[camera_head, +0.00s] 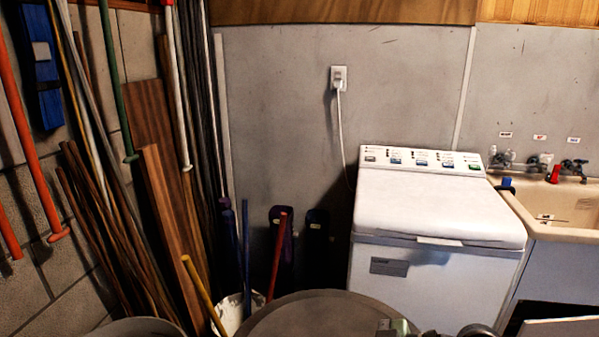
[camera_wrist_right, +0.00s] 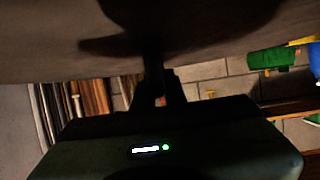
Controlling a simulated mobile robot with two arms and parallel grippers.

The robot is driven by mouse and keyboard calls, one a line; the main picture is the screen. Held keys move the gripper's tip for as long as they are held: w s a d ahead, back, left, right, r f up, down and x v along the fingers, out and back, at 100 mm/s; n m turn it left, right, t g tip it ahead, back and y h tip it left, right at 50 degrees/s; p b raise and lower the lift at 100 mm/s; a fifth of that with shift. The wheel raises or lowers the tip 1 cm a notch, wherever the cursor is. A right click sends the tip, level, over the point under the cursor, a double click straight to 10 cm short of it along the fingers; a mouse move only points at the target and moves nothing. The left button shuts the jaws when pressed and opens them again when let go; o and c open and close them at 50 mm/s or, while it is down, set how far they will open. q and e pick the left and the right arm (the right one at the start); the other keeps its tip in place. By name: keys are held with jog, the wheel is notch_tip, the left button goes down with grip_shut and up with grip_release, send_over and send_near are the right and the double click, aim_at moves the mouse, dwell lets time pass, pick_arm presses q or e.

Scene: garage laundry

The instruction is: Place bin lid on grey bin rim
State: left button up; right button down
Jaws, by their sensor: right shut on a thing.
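The bin lid (camera_head: 320,316) is a large round grey-brown disc at the bottom centre of the head view, cut off by the lower edge. In the right wrist view its broad surface (camera_wrist_right: 60,40) fills the top. My right gripper (camera_wrist_right: 157,80) is shut on the lid; its dark fingers meet the lid's surface, and the exact grip point is in shadow. Parts of my right arm show at the lid's right edge in the head view. A grey curved rim, apparently the grey bin (camera_head: 138,326), shows at the bottom left, left of the lid. My left gripper is out of view.
A white bucket (camera_head: 232,312) with coloured poles stands just behind the lid. Wooden boards (camera_head: 165,210) and long poles lean on the left wall. A white washer (camera_head: 435,225) and a sink (camera_head: 565,205) stand at the right.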

jog(key=w+d+r+m+t+h, duration=0.1)
jog(key=d+m+t+h, duration=0.1)
jog(key=w+d+r+m+t+h, duration=0.2)
jog(key=m+t, duration=0.1)
jog(key=w+d+r+m+t+h, duration=0.2)
jog(key=m, duration=0.1)
jog(key=shift+t, duration=0.3)
jog(key=d+r+m+t+h, duration=0.2)
jog(key=d+r+m+h, duration=0.4)
jog(key=r+h, duration=0.1)
jog(key=shift+w+d+r, duration=0.3)
jog(key=shift+d+r, duration=0.05)
